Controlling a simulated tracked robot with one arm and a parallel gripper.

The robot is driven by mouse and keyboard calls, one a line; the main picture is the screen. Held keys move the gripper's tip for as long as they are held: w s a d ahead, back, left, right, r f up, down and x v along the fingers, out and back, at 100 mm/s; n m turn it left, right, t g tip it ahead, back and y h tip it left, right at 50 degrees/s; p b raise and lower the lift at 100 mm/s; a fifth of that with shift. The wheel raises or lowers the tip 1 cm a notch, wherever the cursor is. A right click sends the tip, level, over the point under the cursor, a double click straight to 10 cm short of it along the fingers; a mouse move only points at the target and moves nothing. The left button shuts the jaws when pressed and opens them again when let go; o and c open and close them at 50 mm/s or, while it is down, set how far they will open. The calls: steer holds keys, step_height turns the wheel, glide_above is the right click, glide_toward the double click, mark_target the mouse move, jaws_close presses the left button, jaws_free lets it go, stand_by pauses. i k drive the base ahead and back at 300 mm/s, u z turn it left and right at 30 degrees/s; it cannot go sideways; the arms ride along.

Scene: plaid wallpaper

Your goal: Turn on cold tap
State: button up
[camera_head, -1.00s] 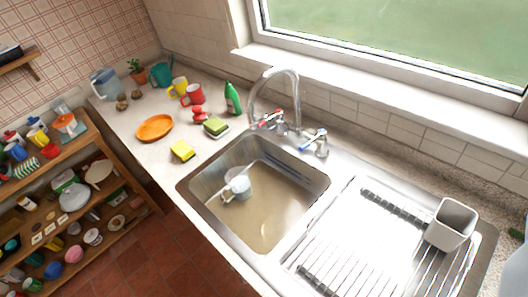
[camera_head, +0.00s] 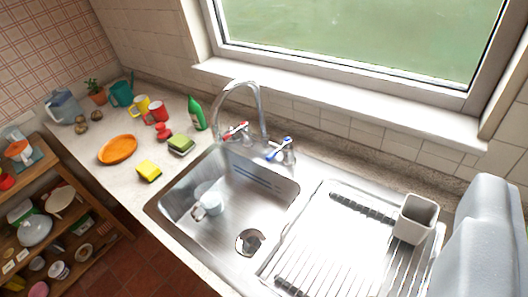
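The cold tap (camera_head: 281,150) has a blue-marked handle and stands behind the sink, to the right of the curved chrome spout (camera_head: 262,105). The hot tap (camera_head: 236,131) has red marks and stands to the left. No stream of water shows below the spout. A pale grey rounded part, which looks like part of my gripper or arm (camera_head: 482,240), fills the lower right edge. It is well to the right of the cold tap and apart from it. I cannot make out two fingertips or whether they are open.
The steel sink (camera_head: 165,208) holds a white mug (camera_head: 208,199); its drain (camera_head: 249,242) shows. A drainer (camera_head: 330,250) with a white holder (camera_head: 415,218) lies right. A green bottle (camera_head: 196,113), sponges (camera_head: 181,144), mugs and an orange plate (camera_head: 118,149) stand left. The window sill (camera_head: 330,90) runs behind.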

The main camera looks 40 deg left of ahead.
mark_target(287, 141)
steer(key=k, duration=1.05)
steer(key=u, duration=0.85)
steer(key=i, duration=1.25)
steer(key=z, duration=0.25)
